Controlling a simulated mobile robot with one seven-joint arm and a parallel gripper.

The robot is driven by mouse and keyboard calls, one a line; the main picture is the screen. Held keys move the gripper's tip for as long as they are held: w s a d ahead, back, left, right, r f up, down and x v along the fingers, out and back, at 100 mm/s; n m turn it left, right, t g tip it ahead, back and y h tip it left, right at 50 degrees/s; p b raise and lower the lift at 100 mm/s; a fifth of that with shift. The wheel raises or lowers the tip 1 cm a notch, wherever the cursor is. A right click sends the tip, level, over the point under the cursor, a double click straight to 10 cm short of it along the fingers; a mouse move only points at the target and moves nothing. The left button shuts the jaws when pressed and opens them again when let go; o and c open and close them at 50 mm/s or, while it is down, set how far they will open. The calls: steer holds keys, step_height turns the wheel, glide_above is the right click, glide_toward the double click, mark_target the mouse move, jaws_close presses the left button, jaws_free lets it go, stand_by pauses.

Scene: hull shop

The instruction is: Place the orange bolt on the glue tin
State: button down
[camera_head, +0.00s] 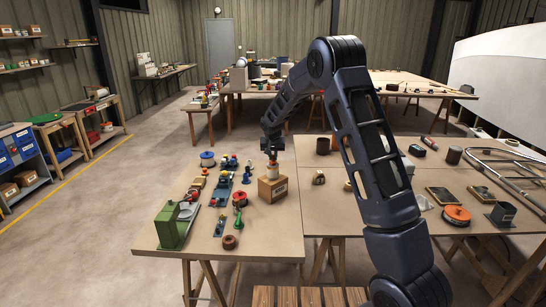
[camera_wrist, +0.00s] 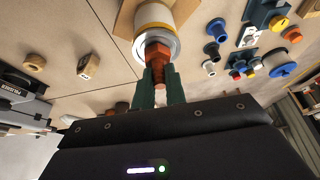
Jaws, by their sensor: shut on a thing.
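My gripper (camera_head: 272,152) is shut on the orange bolt (camera_wrist: 157,60), which sits between the two dark green fingers in the wrist view (camera_wrist: 159,85). A tin with a silver lid and a white and yellow side (camera_wrist: 152,14), which looks like the glue tin, is right at the bolt's far end. In the head view the tin (camera_head: 272,171) stands on a cardboard box (camera_head: 273,189), directly below my gripper. The bolt appears over the lid; I cannot tell whether they touch. The bolt is mostly hidden by the fingers in the head view.
A green machine (camera_head: 171,226), a red-topped spool (camera_head: 239,200), a brown ring (camera_head: 229,242) and a blue spool (camera_head: 207,159) are on the table left of the box. Blue fixtures (camera_head: 222,190) stand nearer it. Bare tabletop (camera_head: 272,227) lies in front of the box.

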steer(key=c, duration=1.4)
jaws_free()
steer(key=shift+c, duration=0.2)
steer(key=v, duration=1.1)
steer(key=s+d+r, duration=0.7)
steer(key=s+d, duration=0.3)
steer(key=d, duration=0.1)
steer(key=s+d+r, duration=0.7)
steer(key=s+d, duration=0.2)
steer(key=d, duration=0.2)
steer(key=s+d+f, duration=0.1)
steer(key=s+d, duration=0.2)
steer(key=s, duration=0.6)
steer(key=s+d+f, duration=0.1)
steer(key=s+d, duration=0.2)
steer(key=s, duration=0.6)
steer(key=s+d+f, duration=0.1)
steer(key=s+d, duration=0.3)
steer(key=s, duration=0.5)
